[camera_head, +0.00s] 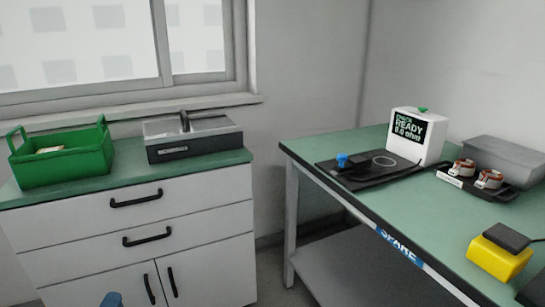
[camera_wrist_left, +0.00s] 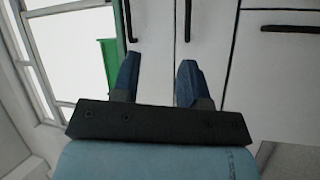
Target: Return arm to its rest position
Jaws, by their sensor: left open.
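My left gripper (camera_wrist_left: 157,78) shows in the left wrist view with its two blue fingers apart and nothing between them. It is in front of the white cabinet doors (camera_wrist_left: 205,70). In the head view only a small blue part of my left arm or gripper (camera_head: 111,299) shows at the bottom edge, in front of the white cabinet (camera_head: 90,240). The rest of that arm is out of the picture. My right gripper is not in view.
A green crate (camera_head: 62,168) and grey-black box (camera_head: 195,141) stand on the cabinet. On the green-topped table (camera_head: 400,215) are a white tester (camera_head: 432,152) reading READY, a black mat (camera_head: 350,181), a tray (camera_head: 505,193) with two copper-wound stators (camera_head: 489,179), and a yellow block (camera_head: 495,260).

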